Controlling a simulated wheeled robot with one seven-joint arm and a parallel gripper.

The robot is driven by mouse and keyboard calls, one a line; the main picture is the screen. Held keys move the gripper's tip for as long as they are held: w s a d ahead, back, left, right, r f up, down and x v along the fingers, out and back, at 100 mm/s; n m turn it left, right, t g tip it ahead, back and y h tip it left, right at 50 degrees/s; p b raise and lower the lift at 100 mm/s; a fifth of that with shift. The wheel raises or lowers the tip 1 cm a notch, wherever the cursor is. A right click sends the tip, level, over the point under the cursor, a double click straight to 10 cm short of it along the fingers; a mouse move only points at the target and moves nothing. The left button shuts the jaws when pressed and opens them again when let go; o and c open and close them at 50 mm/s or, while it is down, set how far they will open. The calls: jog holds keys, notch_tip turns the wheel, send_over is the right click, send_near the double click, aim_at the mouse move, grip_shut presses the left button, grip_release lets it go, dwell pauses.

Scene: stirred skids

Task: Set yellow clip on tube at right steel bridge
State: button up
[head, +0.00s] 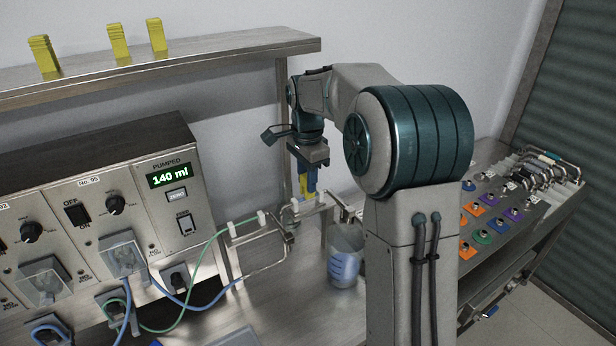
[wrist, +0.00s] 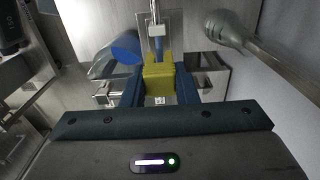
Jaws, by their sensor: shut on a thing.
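My gripper (head: 308,188) points down over the right steel bridge (head: 308,212), its blue fingers closed on the sides of a yellow clip (head: 303,184). In the wrist view the yellow clip (wrist: 158,72) sits between the blue fingers of the gripper (wrist: 158,85). Just beyond it a short blue length of tube (wrist: 158,45) and a white holder (wrist: 156,31) line up with the clip. The clip's lower end is hidden, so I cannot tell whether it touches the tube. The left steel bridge (head: 258,246) carries tube with white holders.
A beaker with blue liquid (head: 344,264) stands close by the right bridge. Three yellow clips (head: 118,41) stand on the steel shelf (head: 215,51) above. The pump cabinet (head: 170,140) reads 140 ml. A shelf post stands just behind my gripper. A rack with coloured tags (head: 500,210) is at right.

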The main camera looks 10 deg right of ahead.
jog(key=shift+f+b, duration=0.95)
jog(key=shift+f, duration=0.7)
dwell(1.0)
dwell(0.7)
jog(key=o, duration=1)
jog(key=shift+c, duration=0.2)
